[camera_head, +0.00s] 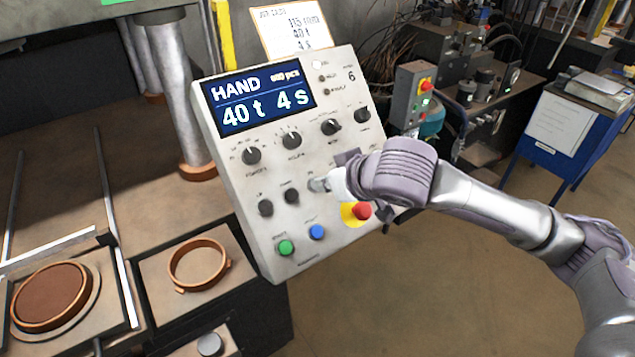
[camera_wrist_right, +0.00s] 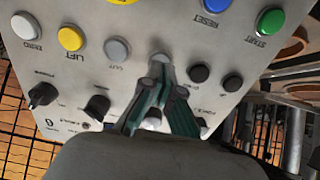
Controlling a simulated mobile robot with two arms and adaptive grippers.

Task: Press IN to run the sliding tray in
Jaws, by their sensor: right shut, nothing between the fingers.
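The control panel (camera_head: 290,160) stands tilted at centre; its screen reads HAND, 40 t, 4 s. My right gripper (camera_head: 318,185) is shut and empty, its tip at the panel's lower button row. In the wrist view the closed fingertips (camera_wrist_right: 158,76) are at a grey button (camera_wrist_right: 160,60) and partly cover it; its label is hidden, and contact cannot be told. Beside it is a grey button (camera_wrist_right: 117,48) that seems marked OUT. A dark-framed tray (camera_head: 128,300) at lower left, near two rails, seems to be the sliding tray; a brown disc (camera_head: 50,295) lies there. My left gripper is not in view.
Black buttons (camera_wrist_right: 199,73), a yellow LIFT button (camera_wrist_right: 70,37), a blue RESET button (camera_head: 316,232) and a green START button (camera_head: 285,247) are close by. The red emergency stop (camera_head: 362,211) sits just below my right wrist. A ring (camera_head: 197,265) lies left of the panel.

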